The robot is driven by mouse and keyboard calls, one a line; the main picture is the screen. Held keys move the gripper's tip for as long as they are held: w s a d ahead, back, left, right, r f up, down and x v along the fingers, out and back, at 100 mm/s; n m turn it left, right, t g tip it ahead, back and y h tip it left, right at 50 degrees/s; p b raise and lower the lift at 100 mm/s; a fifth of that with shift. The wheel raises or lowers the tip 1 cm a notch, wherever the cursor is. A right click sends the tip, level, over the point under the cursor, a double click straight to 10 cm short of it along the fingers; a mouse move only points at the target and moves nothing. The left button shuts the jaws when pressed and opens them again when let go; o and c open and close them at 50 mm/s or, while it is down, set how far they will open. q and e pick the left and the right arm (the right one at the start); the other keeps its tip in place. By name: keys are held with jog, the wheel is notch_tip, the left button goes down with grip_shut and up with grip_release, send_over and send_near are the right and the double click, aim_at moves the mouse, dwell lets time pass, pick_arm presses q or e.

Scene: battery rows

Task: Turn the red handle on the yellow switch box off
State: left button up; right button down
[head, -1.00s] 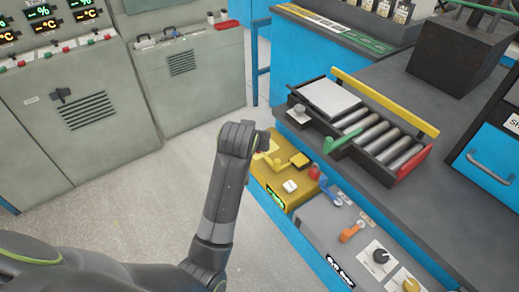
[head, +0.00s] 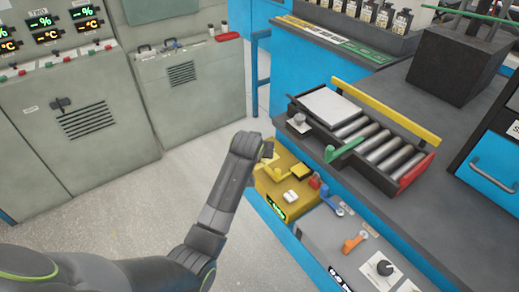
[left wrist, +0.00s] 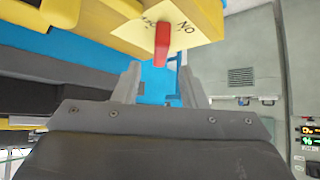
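The yellow switch box (head: 269,187) sits on a low shelf beside the grey box. In the left wrist view its yellow body (left wrist: 206,14) fills the top edge, with a pale label (left wrist: 188,22) reading upside-down "NO". The red handle (left wrist: 161,42) stands out from that label towards my left gripper (left wrist: 160,80). The two fingers are apart, on either side of the handle's line, with the handle's tip just beyond them and nothing between them. In the head view my left gripper (head: 267,150) is at the box's far left end and hides the handle. My right gripper is not in view.
A grey box (head: 325,232) with an orange lever and knobs adjoins the yellow box. A bench (head: 425,215) with a roller tray (head: 340,88) overhangs on the right. Grey cabinets (head: 190,85) stand at the back left. The floor between is clear.

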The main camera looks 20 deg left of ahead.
pick_arm(q)
jog(key=shift+b+x, duration=0.3)
jog(key=shift+x, duration=2.65)
jog(key=shift+c, duration=0.2)
grip_shut()
